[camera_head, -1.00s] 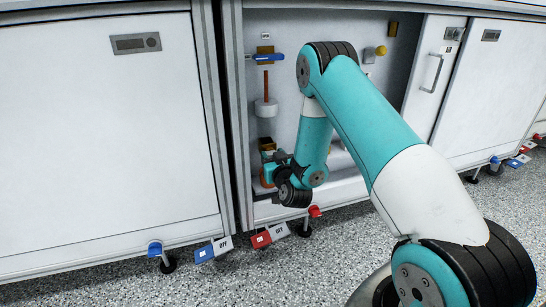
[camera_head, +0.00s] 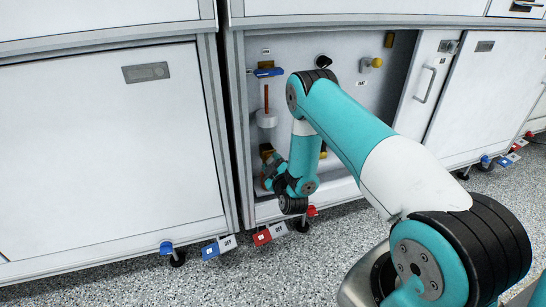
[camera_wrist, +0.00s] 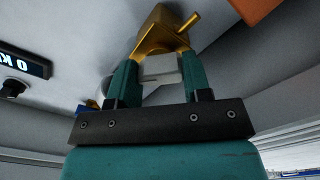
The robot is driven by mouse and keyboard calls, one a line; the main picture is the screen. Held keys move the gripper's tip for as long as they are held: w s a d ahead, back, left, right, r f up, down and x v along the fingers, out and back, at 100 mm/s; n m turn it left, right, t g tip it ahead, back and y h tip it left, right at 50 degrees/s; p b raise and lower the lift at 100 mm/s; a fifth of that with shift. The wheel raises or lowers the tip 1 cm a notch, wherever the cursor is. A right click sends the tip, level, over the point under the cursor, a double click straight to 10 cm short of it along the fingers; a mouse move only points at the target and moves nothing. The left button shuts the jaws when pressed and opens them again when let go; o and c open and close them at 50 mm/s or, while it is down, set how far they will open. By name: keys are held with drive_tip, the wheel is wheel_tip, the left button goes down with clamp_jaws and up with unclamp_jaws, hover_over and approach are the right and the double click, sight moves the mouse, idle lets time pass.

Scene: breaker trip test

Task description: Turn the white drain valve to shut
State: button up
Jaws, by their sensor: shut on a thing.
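In the wrist view, my gripper (camera_wrist: 160,84) has its two teal fingers on either side of a pale white lever (camera_wrist: 163,68), which I take to be the white drain valve's handle. The fingers are closed on it. A brass valve body (camera_wrist: 165,32) with a small stem lies just beyond the fingertips. In the head view, my gripper (camera_head: 268,170) is low inside the open cabinet bay, tilted up and left. The white handle cannot be made out there; my gripper and arm hide that spot.
Above, a blue lever (camera_head: 268,73) lies across the copper pipe, with a white cylinder (camera_head: 266,118) below it. A yellow knob (camera_head: 376,62) sits on the back panel. The left cabinet door (camera_head: 110,150) is shut.

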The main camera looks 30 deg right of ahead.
drive_tip(key=n+p, duration=0.2)
drive_tip(key=n, duration=0.2)
drive_tip(key=shift+s+n, duration=0.1)
drive_tip(key=shift+n, duration=0.2)
drive_tip(key=shift+n+p, duration=0.95)
drive_tip(key=shift+n, duration=0.95)
drive_tip(key=shift+f, duration=0.1)
drive_tip(key=o, duration=0.9)
drive_tip(key=p+v, duration=1.7)
drive_tip(key=p, duration=0.2)
drive_tip(key=shift+s+p, duration=0.2)
drive_tip(key=shift+p, duration=0.15)
